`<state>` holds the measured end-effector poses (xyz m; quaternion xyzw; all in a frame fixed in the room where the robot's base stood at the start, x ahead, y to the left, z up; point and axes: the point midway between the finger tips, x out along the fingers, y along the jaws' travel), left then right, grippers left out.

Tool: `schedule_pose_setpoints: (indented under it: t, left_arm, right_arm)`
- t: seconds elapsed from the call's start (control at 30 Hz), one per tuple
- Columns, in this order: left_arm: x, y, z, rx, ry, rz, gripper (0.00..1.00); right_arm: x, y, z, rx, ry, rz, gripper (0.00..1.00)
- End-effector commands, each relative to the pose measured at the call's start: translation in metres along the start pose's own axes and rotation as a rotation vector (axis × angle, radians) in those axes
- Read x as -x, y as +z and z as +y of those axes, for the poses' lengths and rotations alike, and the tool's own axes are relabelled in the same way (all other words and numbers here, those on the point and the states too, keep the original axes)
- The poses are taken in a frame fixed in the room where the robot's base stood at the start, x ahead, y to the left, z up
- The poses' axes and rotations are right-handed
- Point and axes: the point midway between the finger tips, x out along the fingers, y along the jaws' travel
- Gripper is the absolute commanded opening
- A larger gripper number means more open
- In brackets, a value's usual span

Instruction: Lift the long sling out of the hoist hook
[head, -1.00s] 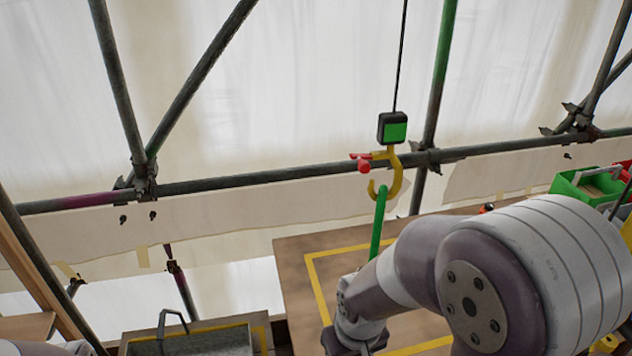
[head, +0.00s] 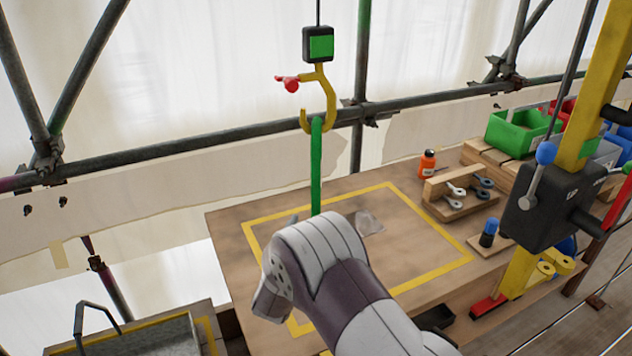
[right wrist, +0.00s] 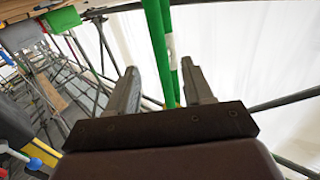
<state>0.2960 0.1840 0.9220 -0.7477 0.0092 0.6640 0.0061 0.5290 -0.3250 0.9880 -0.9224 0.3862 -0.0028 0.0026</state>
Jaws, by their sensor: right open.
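The yellow hoist hook (head: 331,98) hangs from a black and green block (head: 318,44) on a thin cable. A red piece (head: 290,84) sits at the hook's left side. The green sling (head: 316,165) hangs down from the hook's bowl; its lower part is hidden behind my right arm in the head view. In the right wrist view two green strands of the sling (right wrist: 162,45) run down between the fingers of my right gripper (right wrist: 163,85), which is open. I cannot tell whether a finger touches the sling. My left gripper is out of view.
A wooden deck (head: 232,225) with a yellow outlined square lies below the hook. An orange bottle (head: 427,164), a wooden rack of shackles (head: 452,187) and a green bin (head: 520,133) stand to the right. A scaffold tube (head: 200,147) runs behind the hook.

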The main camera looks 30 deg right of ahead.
Motion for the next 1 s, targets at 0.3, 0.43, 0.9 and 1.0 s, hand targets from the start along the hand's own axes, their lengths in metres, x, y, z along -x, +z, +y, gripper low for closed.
schedule_pose_setpoints:
  t: [0.3,0.43,0.9,1.0]
  left_arm:
    - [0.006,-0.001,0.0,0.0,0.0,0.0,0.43]
    - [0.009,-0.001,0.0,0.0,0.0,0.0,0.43]
    - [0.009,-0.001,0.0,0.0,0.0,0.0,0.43]
    - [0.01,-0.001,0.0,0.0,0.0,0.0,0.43]
  right_arm:
    - [-0.051,-0.002,0.001,0.0,0.0,-0.001,0.51]
    - [-0.075,-0.003,0.001,0.0,-0.001,-0.002,0.51]
    - [-0.088,-0.002,0.0,0.0,-0.003,-0.002,0.06]
    - [-0.088,-0.003,0.0,-0.001,-0.003,-0.001,0.0]
